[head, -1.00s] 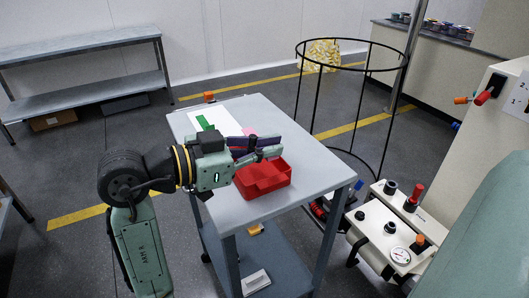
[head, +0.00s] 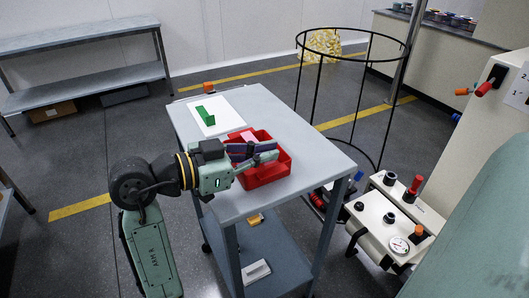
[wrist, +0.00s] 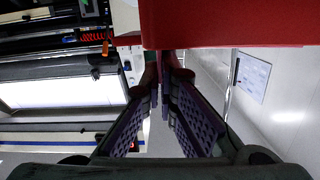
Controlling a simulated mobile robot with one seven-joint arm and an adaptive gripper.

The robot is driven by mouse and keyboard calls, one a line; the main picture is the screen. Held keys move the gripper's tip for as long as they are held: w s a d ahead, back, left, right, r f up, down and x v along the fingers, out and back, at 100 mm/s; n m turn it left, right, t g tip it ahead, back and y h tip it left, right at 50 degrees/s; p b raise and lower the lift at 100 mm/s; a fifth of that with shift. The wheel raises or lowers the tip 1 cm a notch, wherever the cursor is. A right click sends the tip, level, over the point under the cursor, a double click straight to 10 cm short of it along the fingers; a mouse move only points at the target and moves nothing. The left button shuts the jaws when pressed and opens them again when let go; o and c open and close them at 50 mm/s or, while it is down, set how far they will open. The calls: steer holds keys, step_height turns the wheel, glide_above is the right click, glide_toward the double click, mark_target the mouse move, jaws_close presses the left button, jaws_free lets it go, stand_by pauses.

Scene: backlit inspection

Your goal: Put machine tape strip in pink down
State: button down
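The pink tape strip (head: 248,137) shows just beyond my fingers in the head view, against the far part of the red bin (head: 272,174). My gripper (head: 270,150) is over the bin. Its purple fingers converge nearly together in the wrist view (wrist: 162,62). The strip appears held between them, but my fingers hide its lower part and the wrist view does not show it clearly. The bin's red wall (wrist: 230,22) fills the top of the wrist view, close to my fingertips. I cannot tell whether the strip touches the bin.
Right of the cart are a black wire hoop frame (head: 312,85) and a cream machine with knobs (head: 385,220). The cart's right side is clear.

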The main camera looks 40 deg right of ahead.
steer(key=shift+f, duration=0.3)
steer(key=c, duration=2.3)
jaws_free()
steer(key=o, duration=0.5)
steer(key=shift+r, duration=0.1)
steer(key=shift+r, duration=0.1)
steer(key=shift+r+p, duration=0.85)
steer(key=shift+p, duration=0.05)
steer(key=b+v, duration=0.3)
steer(key=v, duration=0.9)
steer(key=shift+f+b, duration=0.35)
steer(key=shift+f, duration=0.05)
